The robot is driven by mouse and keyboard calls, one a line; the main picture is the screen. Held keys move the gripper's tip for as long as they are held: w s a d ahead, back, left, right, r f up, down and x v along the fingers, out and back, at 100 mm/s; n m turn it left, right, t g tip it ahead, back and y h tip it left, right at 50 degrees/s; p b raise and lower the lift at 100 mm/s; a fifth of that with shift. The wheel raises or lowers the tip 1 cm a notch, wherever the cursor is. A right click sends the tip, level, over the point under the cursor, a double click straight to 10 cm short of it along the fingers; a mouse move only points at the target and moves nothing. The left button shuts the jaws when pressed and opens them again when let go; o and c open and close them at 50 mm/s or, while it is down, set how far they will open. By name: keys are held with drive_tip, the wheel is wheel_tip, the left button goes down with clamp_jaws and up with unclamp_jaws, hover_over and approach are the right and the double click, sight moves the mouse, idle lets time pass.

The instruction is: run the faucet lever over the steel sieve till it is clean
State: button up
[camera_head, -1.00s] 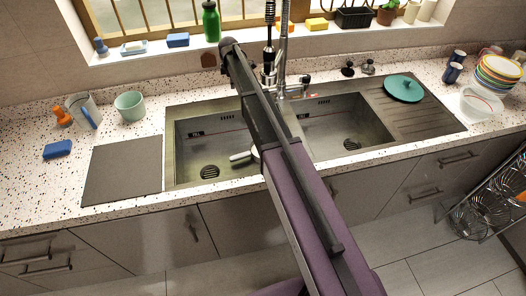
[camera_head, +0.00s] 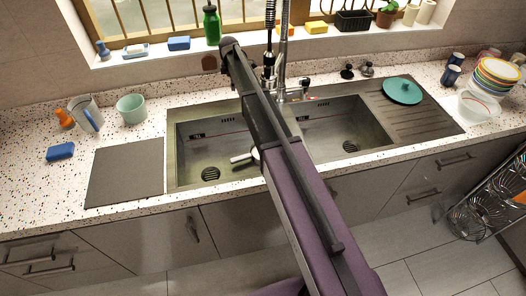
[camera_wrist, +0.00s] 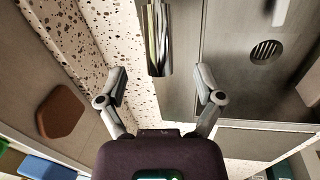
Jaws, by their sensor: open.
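The chrome faucet (camera_head: 283,55) stands behind the divider of the double sink, with a small lever (camera_head: 305,82) low on its right side. In the wrist view a chrome cylinder of the faucet (camera_wrist: 158,38) lies ahead of and between my fingers. My gripper (camera_wrist: 160,72) is open and empty, its fingers spread on either side of that cylinder; contact is not clear. In the head view my arm hides the gripper. A pale handle-like piece (camera_head: 241,158), possibly the sieve's, shows in the left basin (camera_head: 190,150); my arm hides the rest. No running water shows.
The right basin (camera_head: 350,125) looks empty. A teal lid (camera_head: 402,90) lies on the drainboard, with stacked bowls (camera_head: 497,75) farther right. A cup (camera_head: 131,107), jug (camera_head: 87,113) and blue sponge (camera_head: 60,151) are at left. A green bottle (camera_head: 211,25) stands on the sill.

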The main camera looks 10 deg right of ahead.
drive_tip(key=r+p, duration=0.3)
drive_tip(key=s+r+p, duration=0.1)
drive_tip(key=r, duration=0.1)
idle(0.3)
idle(0.5)
drive_tip(key=s+d+f+m+b, duration=0.1)
drive_tip(key=s+m, duration=0.4)
drive_tip(key=s, duration=0.8)
drive_tip(key=s+d+f+m+g+b, duration=0.1)
drive_tip(key=s+m, duration=0.5)
drive_tip(key=s, duration=0.7)
drive_tip(key=s+d+f+m+g+b, duration=0.1)
drive_tip(key=s+m, duration=0.5)
drive_tip(key=s, duration=0.8)
wheel_tip(320, 180, down, 2)
drive_tip(key=shift+d+f+b, duration=0.2)
drive_tip(key=shift+d+b, duration=0.65)
drive_tip(key=shift+d, duration=0.2)
